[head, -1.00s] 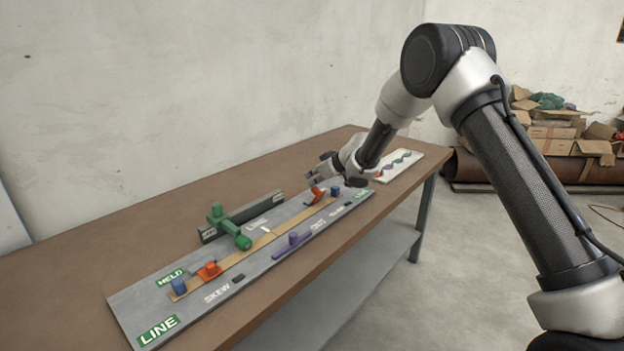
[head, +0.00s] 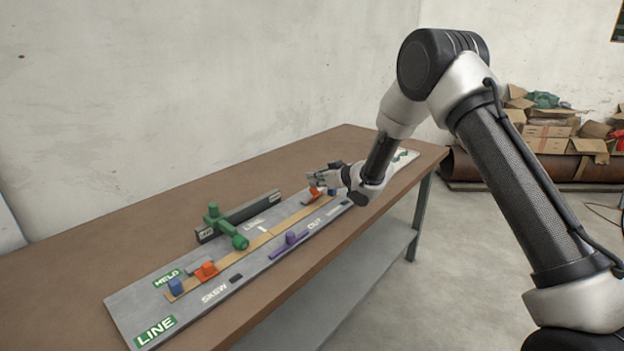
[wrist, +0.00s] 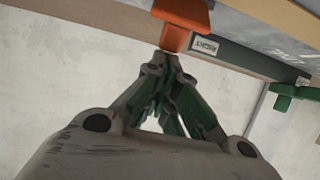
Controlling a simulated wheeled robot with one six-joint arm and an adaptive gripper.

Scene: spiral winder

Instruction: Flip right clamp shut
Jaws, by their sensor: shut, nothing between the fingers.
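The right clamp (head: 312,197) is orange and sits near the far right end of the grey board (head: 225,290). In the head view it looks low, but my gripper partly covers it and I cannot tell if it lies fully flat. My gripper (head: 318,179) is shut and empty, at the clamp's upper end. In the wrist view the closed fingertips (wrist: 172,56) are right at the clamp's orange knob (wrist: 176,38); I cannot tell whether they touch. The left clamp (head: 206,270) is orange and lies flat over the tan strip (head: 240,258).
A green handle (head: 214,212) stands on a dark rail (head: 255,213) behind the strip. A purple lever (head: 289,242) lies in front. Blue posts (head: 176,286) stand near the strip's ends. The brown table (head: 80,255) is bare at left.

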